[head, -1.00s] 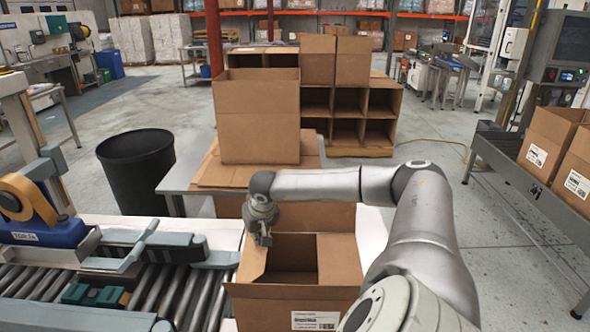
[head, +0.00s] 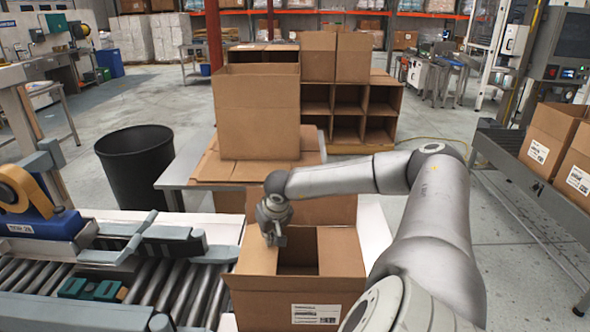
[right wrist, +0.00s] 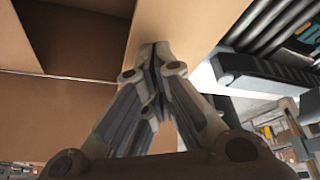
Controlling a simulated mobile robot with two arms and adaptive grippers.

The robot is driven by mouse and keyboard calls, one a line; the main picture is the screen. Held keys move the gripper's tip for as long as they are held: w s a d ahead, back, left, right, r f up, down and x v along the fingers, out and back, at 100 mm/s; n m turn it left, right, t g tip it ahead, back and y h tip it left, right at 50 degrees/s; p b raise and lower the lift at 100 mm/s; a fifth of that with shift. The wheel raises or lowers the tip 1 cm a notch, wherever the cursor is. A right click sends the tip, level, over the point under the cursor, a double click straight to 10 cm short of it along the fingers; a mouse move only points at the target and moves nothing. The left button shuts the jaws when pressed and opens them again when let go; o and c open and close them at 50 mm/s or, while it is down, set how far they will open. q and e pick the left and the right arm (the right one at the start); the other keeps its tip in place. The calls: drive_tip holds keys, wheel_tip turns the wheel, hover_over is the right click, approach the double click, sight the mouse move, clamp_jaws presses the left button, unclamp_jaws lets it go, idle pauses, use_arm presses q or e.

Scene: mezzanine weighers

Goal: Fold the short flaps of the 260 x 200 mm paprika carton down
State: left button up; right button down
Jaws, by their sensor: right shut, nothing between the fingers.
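The open-topped brown carton (head: 285,304) stands in front of me in the head view, with a white label on its near wall. Its left short flap (head: 257,252) slants beside the dark opening; a right panel (head: 343,252) shows across from it. My right gripper (head: 275,238) is over the carton's left side, fingers shut and empty. In the right wrist view, the shut fingertips (right wrist: 158,48) are against or very close to a tan flap (right wrist: 188,22); contact is hard to tell. The carton's opening (right wrist: 60,40) is left of them. My left gripper is not in view.
A roller conveyor (head: 185,290) with grey guides and a tape machine (head: 40,220) lies left. A tall open carton (head: 257,115) stands on a table behind. A black bin (head: 138,170) is at left. Labelled cartons (head: 552,135) sit on a conveyor at right.

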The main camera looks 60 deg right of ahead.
drive_tip(key=shift+s+d+f+b, duration=0.15)
drive_tip(key=shift+s+f+b, duration=0.2)
drive_tip(key=shift+f+b, duration=0.4)
drive_tip(key=shift+s+d+f+b, duration=0.15)
drive_tip(key=shift+s+f+b, duration=0.15)
drive_tip(key=shift+f+b, duration=0.4)
drive_tip(key=shift+f, duration=0.2)
drive_tip(key=shift+f+b, duration=0.3)
drive_tip(key=shift+f, duration=0.1)
wheel_tip(320, 180, up, 9)
drive_tip(key=p, duration=0.6)
drive_tip(key=shift+r, duration=0.15)
